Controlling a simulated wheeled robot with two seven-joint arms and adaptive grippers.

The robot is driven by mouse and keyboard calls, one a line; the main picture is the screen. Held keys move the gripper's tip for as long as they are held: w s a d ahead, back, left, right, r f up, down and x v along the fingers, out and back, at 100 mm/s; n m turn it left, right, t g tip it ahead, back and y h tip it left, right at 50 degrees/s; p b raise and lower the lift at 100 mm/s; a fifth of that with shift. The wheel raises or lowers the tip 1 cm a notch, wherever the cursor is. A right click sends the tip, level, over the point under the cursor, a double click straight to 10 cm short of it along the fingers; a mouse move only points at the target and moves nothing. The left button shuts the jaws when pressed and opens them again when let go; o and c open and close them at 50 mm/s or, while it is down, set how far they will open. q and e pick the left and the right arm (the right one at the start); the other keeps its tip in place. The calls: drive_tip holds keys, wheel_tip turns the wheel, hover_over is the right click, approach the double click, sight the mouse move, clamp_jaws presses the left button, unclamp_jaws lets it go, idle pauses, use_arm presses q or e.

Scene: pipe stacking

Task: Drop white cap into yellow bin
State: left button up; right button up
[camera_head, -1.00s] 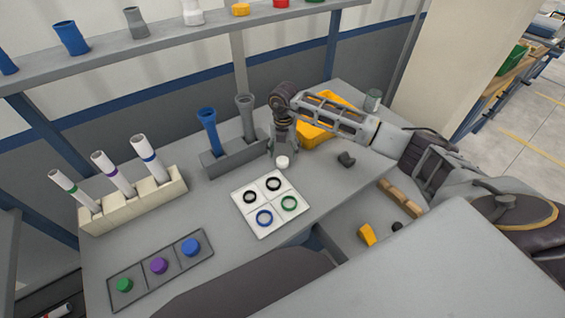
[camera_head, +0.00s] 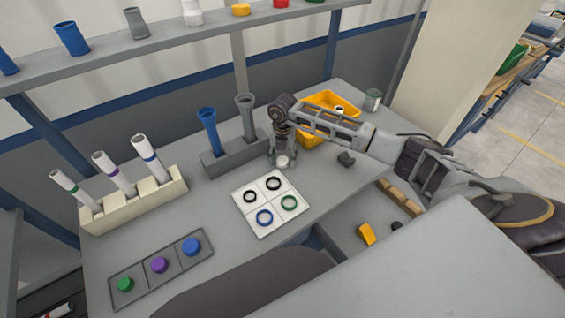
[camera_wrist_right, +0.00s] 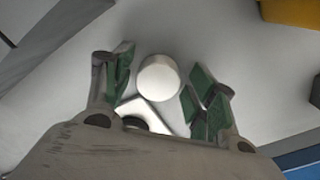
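The white cap (camera_head: 282,162) sits on the grey table just behind the white ring tray. In the right wrist view the cap (camera_wrist_right: 159,77) lies between the two green-padded fingers, with gaps on both sides. My right gripper (camera_head: 283,160) points down over the cap. It is open in the wrist view (camera_wrist_right: 160,88) and not holding the cap. The yellow bin (camera_head: 318,101) stands at the back right, partly hidden by my right arm, with a white item with a dark opening in it. Its edge also shows in the wrist view (camera_wrist_right: 292,12). My left gripper is not visible.
The white tray (camera_head: 271,204) with several coloured rings lies in front of the cap. A grey holder (camera_head: 235,156) with a blue and a grey pipe stands left of the gripper. The rack (camera_head: 133,201) holds white tubes.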

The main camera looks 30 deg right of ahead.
drive_tip(key=c, duration=0.5)
drive_tip(key=shift+r, duration=0.15)
